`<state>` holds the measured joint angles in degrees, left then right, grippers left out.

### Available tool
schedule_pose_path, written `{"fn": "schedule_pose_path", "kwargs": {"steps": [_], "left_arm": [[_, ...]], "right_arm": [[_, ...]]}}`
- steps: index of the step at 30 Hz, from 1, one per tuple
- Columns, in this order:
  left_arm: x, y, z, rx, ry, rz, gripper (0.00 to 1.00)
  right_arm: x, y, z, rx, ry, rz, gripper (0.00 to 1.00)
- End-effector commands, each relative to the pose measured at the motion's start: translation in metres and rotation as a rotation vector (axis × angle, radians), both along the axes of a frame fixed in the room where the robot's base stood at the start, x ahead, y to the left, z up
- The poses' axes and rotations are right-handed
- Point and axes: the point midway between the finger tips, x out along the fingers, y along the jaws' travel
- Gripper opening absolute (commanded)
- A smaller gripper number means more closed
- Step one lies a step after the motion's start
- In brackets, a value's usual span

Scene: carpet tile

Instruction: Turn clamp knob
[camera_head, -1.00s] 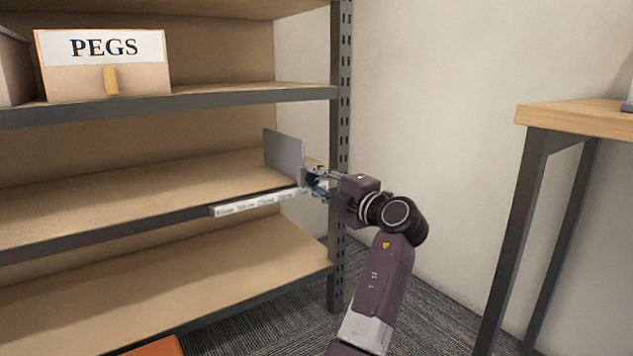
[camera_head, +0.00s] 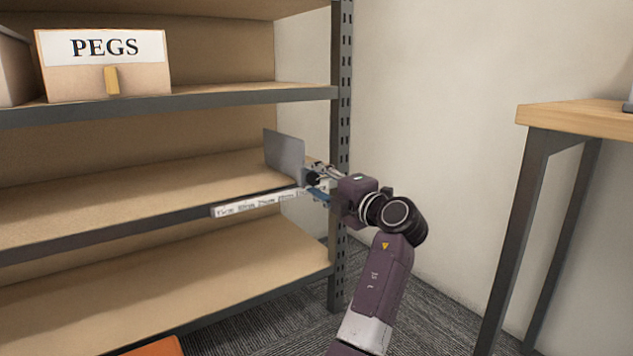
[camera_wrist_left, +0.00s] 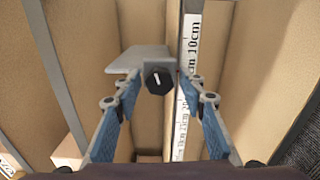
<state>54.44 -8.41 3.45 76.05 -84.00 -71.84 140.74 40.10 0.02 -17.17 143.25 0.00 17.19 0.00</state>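The clamp knob (camera_wrist_left: 158,78) is black and faceted, with a short white line near upright on its face. It sits at the end of a grey plate (camera_wrist_left: 138,59), the clamp's flat part, at the shelf edge. In the head view the knob (camera_head: 312,178) is a small dark shape beside the upright grey plate (camera_head: 284,152). My left gripper (camera_head: 319,183) is at the shelf edge by the knob. In the wrist view the left gripper's (camera_wrist_left: 158,100) blue-padded fingers are spread, with the knob between and beyond their tips, apart from both. My right gripper is not in view.
A white ruler strip (camera_head: 258,205) runs along the middle shelf's front edge (camera_head: 130,228). A perforated metal post (camera_head: 341,130) stands right behind my gripper. A PEGS box (camera_head: 103,75) sits on the shelf above. A wooden-topped table (camera_head: 577,117) stands at right.

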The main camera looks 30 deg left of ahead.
Motion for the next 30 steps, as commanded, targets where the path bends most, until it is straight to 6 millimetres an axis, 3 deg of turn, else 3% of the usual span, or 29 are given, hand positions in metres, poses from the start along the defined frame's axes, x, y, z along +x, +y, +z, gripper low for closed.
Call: {"fn": "schedule_pose_path", "kwargs": {"steps": [11,24,30], "left_arm": [[-0.002,-0.007,0.0,0.001,0.0,-0.003,0.41],[-0.034,-0.085,0.0,-0.001,0.0,-0.003,0.41],[-0.044,-0.106,0.0,0.0,0.001,0.0,0.41]], "right_arm": [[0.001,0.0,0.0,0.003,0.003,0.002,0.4],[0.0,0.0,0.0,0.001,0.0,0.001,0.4],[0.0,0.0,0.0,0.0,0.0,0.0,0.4]]}}
